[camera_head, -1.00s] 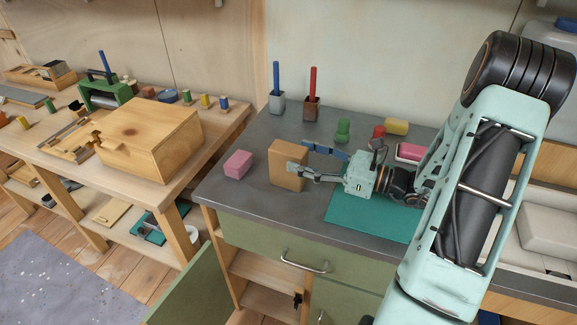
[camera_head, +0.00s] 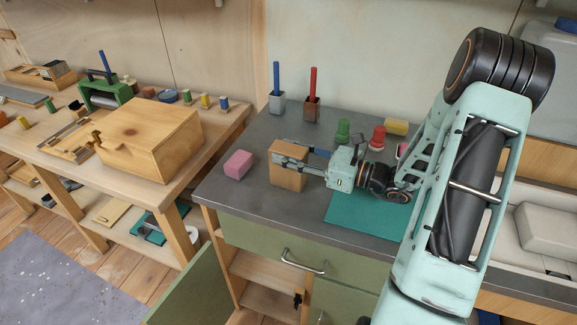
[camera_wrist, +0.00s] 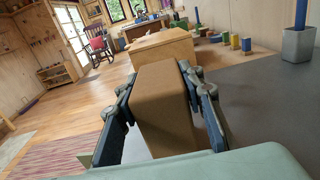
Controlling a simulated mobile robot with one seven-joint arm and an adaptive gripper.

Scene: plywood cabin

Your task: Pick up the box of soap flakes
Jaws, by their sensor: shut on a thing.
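The box of soap flakes appears to be the plain brown upright box (camera_head: 287,179) on the grey counter, left of the green mat. It also shows in the wrist view (camera_wrist: 163,105), upright between my fingers. My gripper (camera_head: 290,156) reaches it from the right and is shut on it, with one finger along each side. The fingers cover part of the box's upper portion in the head view. The box appears to stand on the counter still; its underside is hidden in the wrist view. No label is readable on it.
A pink block (camera_head: 238,164) stands just left of the box. A grey cup with a blue stick (camera_head: 277,103) and a brown cup with a red stick (camera_head: 312,108) stand behind. The green mat (camera_head: 350,214) lies to the right. A wooden box (camera_head: 150,140) sits on the left bench.

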